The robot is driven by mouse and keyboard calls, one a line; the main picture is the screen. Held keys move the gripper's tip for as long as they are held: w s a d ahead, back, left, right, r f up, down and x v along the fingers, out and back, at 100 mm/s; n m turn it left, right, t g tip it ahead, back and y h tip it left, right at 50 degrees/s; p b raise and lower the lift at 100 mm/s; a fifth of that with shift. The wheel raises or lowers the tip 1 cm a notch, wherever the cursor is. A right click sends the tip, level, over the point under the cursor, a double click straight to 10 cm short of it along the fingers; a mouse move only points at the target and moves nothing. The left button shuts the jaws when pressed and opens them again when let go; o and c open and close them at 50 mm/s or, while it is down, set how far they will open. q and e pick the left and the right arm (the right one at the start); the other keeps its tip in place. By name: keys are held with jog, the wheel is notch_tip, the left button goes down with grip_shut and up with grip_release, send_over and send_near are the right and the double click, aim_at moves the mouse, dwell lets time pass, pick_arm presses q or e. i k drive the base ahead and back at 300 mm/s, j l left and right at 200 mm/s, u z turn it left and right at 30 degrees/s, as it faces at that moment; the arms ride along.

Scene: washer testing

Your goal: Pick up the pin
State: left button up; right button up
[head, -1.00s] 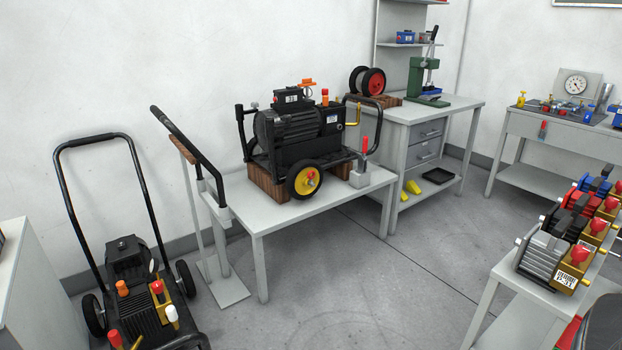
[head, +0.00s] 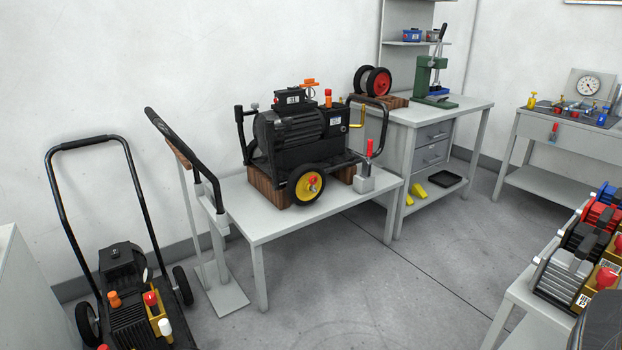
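No part can be named as the pin with certainty. A slim upright piece with a red top (head: 369,149) stands in a small grey block (head: 363,184) on the near right part of the middle table (head: 262,226). Beside it is a black pump unit (head: 290,135) on wooden blocks, with a yellow-hubbed wheel (head: 308,186) at its front; a small red part sits at the hub. Neither of my grippers shows in the head view.
A black wheeled machine (head: 128,300) with a tall handle stands at lower left. A workbench (head: 432,116) with a green press (head: 424,77) is behind. Several small pumps stand on a table (head: 525,293) at right. The floor (head: 400,275) between is clear.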

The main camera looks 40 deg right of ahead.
aim_at(310, 180)
jog(key=i+l+u, duration=0.2)
jog(key=i+l, duration=0.2)
jog(key=l, duration=0.25)
jog(key=i+l, duration=0.2)
jog(key=l, duration=0.15)
jog(key=i+l+u, duration=0.15)
jog(key=l, duration=0.2)
jog(key=i+l+u, duration=0.1)
jog(key=l, duration=0.3)
jog(key=i+l+u, duration=0.1)
jog(key=l, duration=0.35)
jog(key=i+l+u, duration=0.15)
jog(key=l, duration=0.3)
jog(key=i+l+u, duration=0.1)
jog(key=l, duration=0.35)
jog(key=i+l+u, duration=0.1)
jog(key=l, duration=0.4)
